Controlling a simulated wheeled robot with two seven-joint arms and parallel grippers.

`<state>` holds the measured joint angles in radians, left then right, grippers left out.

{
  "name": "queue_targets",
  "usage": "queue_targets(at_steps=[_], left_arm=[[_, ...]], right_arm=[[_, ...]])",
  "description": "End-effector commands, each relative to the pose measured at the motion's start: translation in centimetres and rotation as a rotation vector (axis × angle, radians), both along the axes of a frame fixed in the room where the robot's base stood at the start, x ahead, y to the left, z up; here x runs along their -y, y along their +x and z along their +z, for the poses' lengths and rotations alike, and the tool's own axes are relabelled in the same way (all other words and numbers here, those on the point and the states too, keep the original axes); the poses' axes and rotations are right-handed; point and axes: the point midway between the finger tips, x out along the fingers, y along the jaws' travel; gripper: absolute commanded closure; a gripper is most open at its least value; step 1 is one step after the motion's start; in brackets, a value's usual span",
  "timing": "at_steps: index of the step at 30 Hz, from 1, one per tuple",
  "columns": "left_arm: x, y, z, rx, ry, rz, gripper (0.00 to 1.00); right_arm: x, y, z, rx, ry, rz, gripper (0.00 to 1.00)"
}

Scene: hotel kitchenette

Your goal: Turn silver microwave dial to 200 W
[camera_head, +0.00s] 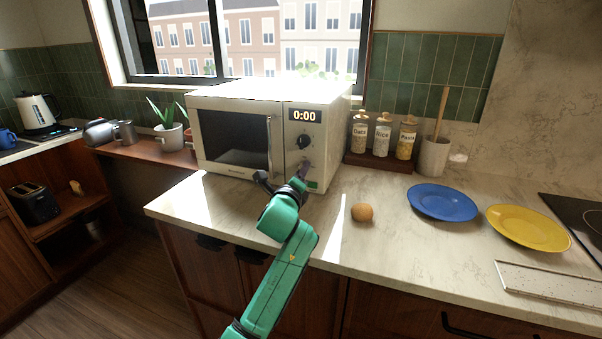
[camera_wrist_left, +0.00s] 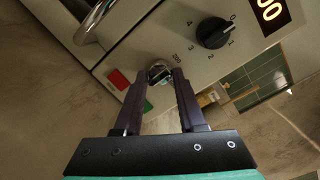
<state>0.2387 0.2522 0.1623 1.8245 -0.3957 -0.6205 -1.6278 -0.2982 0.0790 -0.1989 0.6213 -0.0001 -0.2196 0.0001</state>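The white microwave (camera_head: 225,100) stands on the counter with its door shut and its display reading 0:00. Its silver dial (camera_wrist_left: 158,70) sits low on the control panel, below a black dial (camera_head: 303,141) that also shows in the left wrist view (camera_wrist_left: 212,32). A "200" mark is printed beside the silver dial; its pointer is too small to read. My left gripper (camera_wrist_left: 162,78) is open, its two dark fingertips on either side of the silver dial. Contact cannot be made out. In the head view the gripper (camera_head: 286,183) is at the panel's lower part. My right gripper is out of view.
The door handle (camera_head: 269,147) is left of the panel. Labelled jars (camera_head: 382,135), a brown round item (camera_head: 362,212) and a blue plate (camera_head: 442,202) are to the right.

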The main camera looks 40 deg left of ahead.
Motion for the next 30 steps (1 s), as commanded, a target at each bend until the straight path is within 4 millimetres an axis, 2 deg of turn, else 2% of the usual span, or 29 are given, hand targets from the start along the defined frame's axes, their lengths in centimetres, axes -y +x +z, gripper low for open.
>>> queue_targets(at_steps=[14, 30], left_arm=[[0.0, 0.0, 0.3, 0.026, -0.077, 0.0, 1.0], [0.0, 0.0, 0.7, 0.173, -0.501, 0.002, 1.0]], right_arm=[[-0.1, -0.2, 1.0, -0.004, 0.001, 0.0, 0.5], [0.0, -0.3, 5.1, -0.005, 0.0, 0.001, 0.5]])
